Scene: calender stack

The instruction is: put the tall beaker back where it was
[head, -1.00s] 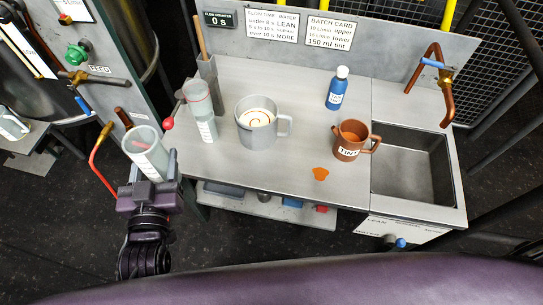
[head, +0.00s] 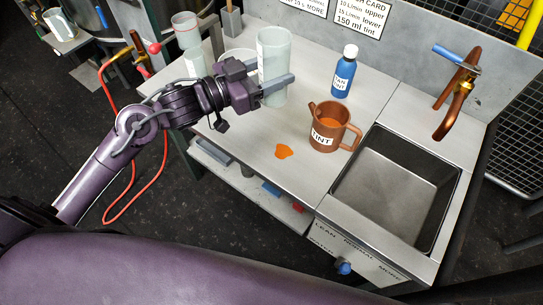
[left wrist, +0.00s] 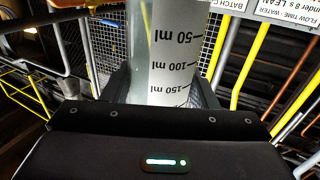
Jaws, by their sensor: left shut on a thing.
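The tall beaker (head: 274,52) is a clear, pale cylinder. My left gripper (head: 276,86) is shut around its lower part and holds it roughly upright over the bench (head: 300,178). In the left wrist view the beaker (left wrist: 165,50) stands between the fingers, its printed ml scale upside down. The beaker's base is close to the bench top; I cannot tell whether it touches. My right gripper is not in view.
A blue bottle (head: 343,72) and a copper TINT jug (head: 328,128) stand right of the beaker. An orange patch (head: 284,151) lies in front. The grey mug is mostly hidden behind my gripper. The sink (head: 395,185) is at right.

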